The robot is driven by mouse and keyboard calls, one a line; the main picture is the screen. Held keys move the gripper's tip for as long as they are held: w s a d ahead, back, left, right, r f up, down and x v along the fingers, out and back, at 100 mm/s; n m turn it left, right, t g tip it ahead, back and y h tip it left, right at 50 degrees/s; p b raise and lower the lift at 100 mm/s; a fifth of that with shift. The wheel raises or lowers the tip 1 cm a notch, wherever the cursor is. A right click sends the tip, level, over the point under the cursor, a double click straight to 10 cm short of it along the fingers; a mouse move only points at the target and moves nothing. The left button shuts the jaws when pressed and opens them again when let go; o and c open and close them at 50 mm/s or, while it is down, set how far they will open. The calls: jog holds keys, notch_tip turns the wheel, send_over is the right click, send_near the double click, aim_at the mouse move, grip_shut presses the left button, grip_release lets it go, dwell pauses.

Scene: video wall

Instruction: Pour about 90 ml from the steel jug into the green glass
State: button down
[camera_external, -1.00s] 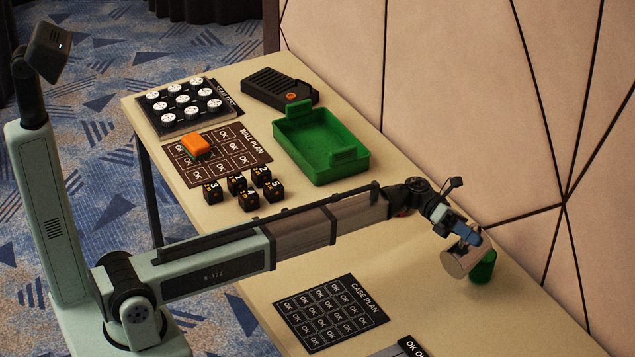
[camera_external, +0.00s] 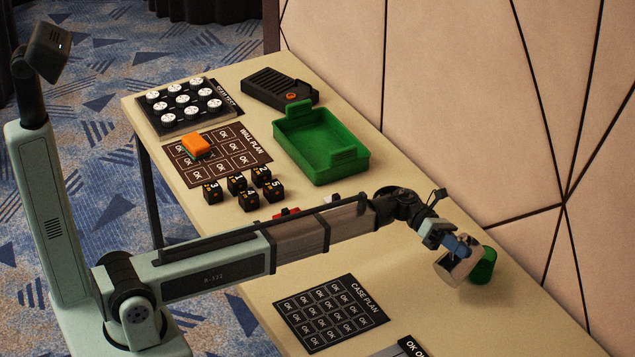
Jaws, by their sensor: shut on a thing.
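The steel jug (camera_external: 452,268) is held off the table by my gripper (camera_external: 458,246) at the right of the view. My gripper is shut on the jug, with its blue fingers at the jug's upper side. The jug is tilted. The green glass (camera_external: 483,265) stands upright on the table just right of the jug and is partly hidden by it. I cannot tell whether the jug touches the glass, and no stream or liquid level shows.
A green tray (camera_external: 322,170), black numbered cubes (camera_external: 249,200) and an orange block (camera_external: 196,144) on the wall plan mat (camera_external: 237,172) lie farther back. A case plan mat (camera_external: 331,314) lies in front. The wall (camera_external: 540,120) runs close along the table's right edge.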

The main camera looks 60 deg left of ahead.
jog(key=shift+s+d+f+m, duration=0.1)
jog(key=shift+s+f+m, duration=0.3)
jog(key=shift+f+m, duration=0.2)
jog(key=shift+s+m, duration=0.4)
jog(key=shift+m, duration=0.3)
jog(key=shift+f, duration=0.1)
dwell(1.3)
